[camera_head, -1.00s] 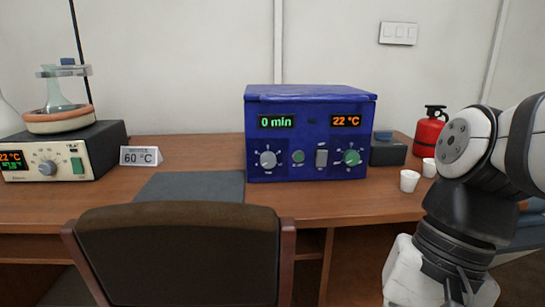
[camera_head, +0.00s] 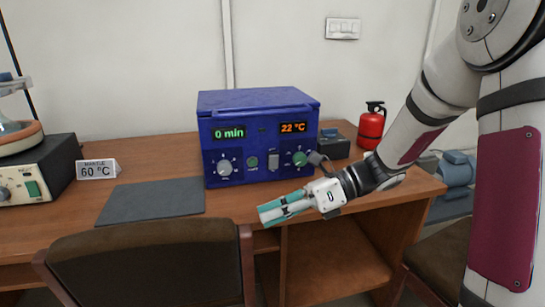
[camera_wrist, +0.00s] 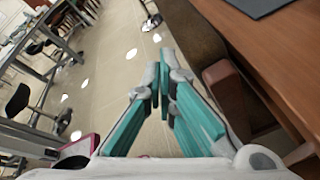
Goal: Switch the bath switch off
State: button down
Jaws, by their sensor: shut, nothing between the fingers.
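A blue box unit (camera_head: 258,140) stands on the desk, with displays reading "0 min" and "22 °C". I cannot tell the switch's position, nor whether this unit is the bath. My gripper (camera_head: 264,213) is shut and empty, in front of and below the unit near the desk's front edge, pointing left. In the wrist view its teal fingers (camera_wrist: 160,72) meet at the tips.
A heating unit (camera_head: 38,171) with a green switch (camera_head: 32,189) and a "60 °C" sign (camera_head: 97,169) stand at left. A chair (camera_head: 150,262) blocks the front. A red extinguisher (camera_head: 371,126) stands at right.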

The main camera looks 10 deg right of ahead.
aim_at(273, 162)
jog(key=w+d+f+m+t+p, duration=0.1)
jog(key=w+d+m+t+p, duration=0.1)
jog(key=w+d+m+t, duration=0.2)
jog(key=w+d+f+m+t+p, duration=0.1)
jog(key=w+d+m+t, duration=0.3)
jog(key=m, duration=0.4)
jog(key=w+d+f+m+t+p, duration=0.2)
jog(key=w+d+m+t+p, duration=0.2)
jog(key=d+m, duration=0.2)
jog(key=shift+w+f, duration=0.1)
jog(key=shift+w, duration=0.3)
jog(key=shift+w+d+f+m+t+h, duration=0.25)
jog(key=shift+d+m, duration=0.25)
jog(key=shift+m, duration=0.3)
jog(key=b+x, duration=0.1)
jog(key=x, duration=0.9)
jog(key=shift+a+f, duration=0.1)
jog(key=shift+a, duration=0.05)
jog(key=w, duration=0.2)
jog(key=shift+w+b, duration=0.25)
jog(key=shift+b, duration=0.15)
jog(key=shift+w+r, duration=0.3)
jog(key=shift+w, duration=0.35)
